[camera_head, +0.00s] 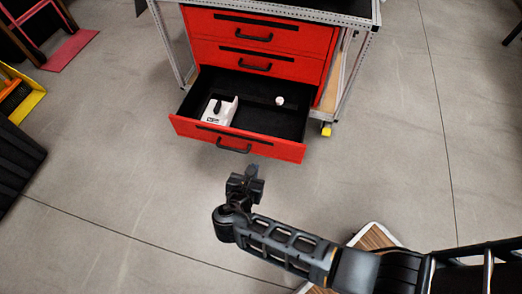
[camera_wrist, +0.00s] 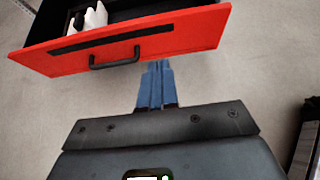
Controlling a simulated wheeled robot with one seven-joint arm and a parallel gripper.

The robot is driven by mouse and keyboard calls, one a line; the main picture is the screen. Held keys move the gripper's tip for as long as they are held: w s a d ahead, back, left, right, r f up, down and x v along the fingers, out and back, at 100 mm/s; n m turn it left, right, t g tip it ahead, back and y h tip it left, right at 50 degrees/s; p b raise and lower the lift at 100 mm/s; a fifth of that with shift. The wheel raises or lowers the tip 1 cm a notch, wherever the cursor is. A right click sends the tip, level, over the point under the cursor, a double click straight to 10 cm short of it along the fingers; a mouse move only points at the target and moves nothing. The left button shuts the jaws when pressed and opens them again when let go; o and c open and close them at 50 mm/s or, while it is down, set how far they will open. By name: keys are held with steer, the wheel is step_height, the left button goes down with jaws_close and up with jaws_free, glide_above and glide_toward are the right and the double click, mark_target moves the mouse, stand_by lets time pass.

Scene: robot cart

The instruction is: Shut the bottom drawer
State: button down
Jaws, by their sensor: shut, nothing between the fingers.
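The bottom drawer (camera_head: 237,139) of the red cabinet is pulled well out, with a black handle (camera_head: 234,145) on its red front. Inside its black tray lie a white box-like item (camera_head: 220,111) and a small white round item (camera_head: 280,101). My gripper (camera_head: 251,171) is shut and empty, just in front of the drawer front, below and slightly right of the handle in the picture. In the wrist view, the closed blue fingertips (camera_wrist: 157,66) point toward the red drawer front (camera_wrist: 185,36), right of the handle (camera_wrist: 115,61). I cannot tell whether they touch it.
Two upper drawers (camera_head: 262,47) of the red cabinet look shut. A metal cart frame (camera_head: 349,75) surrounds the cabinet, with a yellow caster (camera_head: 326,130) at its lower right. A black bin (camera_head: 14,168) stands at the left. The grey floor (camera_head: 130,190) around the drawer is clear.

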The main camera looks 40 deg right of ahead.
steer(key=b, duration=0.4)
glide_toward(266, 140)
step_height(266, 140, down, 4)
steer(key=d, duration=0.1)
steer(key=shift+w+d+r+b, duration=0.15)
steer(key=shift+w+d+b, duration=0.1)
steer(key=shift+w+d, duration=0.35)
steer(key=shift+w+d+r+b, duration=0.15)
steer(key=shift+w+d+b, duration=0.05)
steer(key=shift+w+d, duration=0.35)
steer(key=shift+w+d+r, duration=0.1)
steer(key=shift+w+d, duration=0.3)
steer(key=shift+d, duration=0.2)
steer(key=shift+d, duration=0.1)
